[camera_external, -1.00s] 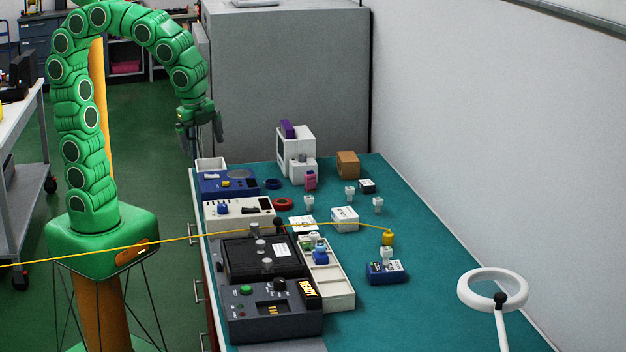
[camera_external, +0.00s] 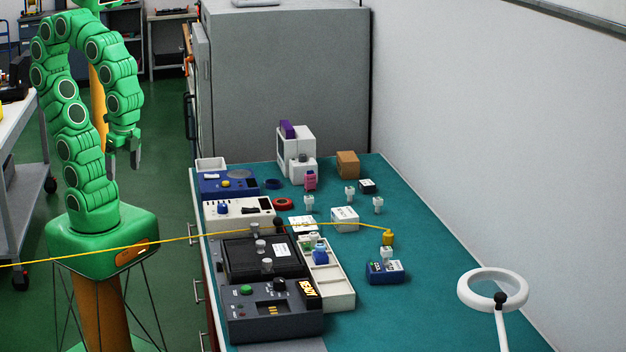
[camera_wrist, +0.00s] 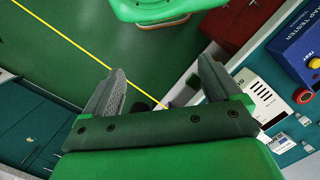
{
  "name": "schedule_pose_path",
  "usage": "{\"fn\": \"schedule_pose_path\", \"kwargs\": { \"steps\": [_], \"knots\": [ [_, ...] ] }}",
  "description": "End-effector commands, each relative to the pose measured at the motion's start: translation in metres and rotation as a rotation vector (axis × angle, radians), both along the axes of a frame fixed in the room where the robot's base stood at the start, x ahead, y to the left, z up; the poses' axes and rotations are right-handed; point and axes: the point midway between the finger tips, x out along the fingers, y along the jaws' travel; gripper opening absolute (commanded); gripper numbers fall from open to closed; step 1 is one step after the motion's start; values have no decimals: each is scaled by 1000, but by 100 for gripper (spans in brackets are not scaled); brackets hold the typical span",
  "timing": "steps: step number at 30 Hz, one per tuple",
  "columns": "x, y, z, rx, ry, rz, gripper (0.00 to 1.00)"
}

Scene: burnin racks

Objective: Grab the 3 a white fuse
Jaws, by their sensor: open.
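Several small white fuse-like pieces are on the teal bench: one beside the white box (camera_external: 309,202), one farther back (camera_external: 349,193), one to the right (camera_external: 378,205), and one on a blue block (camera_external: 386,252). Their ratings are too small to read, so I cannot tell which is 3 A. My gripper (camera_external: 124,160) hangs pointing down over the green floor, left of the bench and apart from every fuse. In the wrist view my gripper (camera_wrist: 160,78) has its jaws apart with nothing between them.
A white compartment tray (camera_external: 340,300) stands beside the dark tester (camera_external: 275,327). A blue tester (camera_external: 228,186) and a white device (camera_external: 240,214) line the bench's left side. A yellow cable (camera_external: 150,244) crosses in front. A ring lamp (camera_external: 470,297) stands at right.

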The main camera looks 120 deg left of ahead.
Motion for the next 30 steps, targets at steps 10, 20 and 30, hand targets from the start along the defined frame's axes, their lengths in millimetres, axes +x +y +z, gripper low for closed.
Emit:
{"fn": "schedule_pose_path", "kwargs": {
  "steps": [10,20,30],
  "knots": [
    [0,0,0,1,0,-1,60],
    [14,-3,-3,-44,10,-48,60],
    [77,-10,-17,-238,-18,-248,60]
  ]
}}
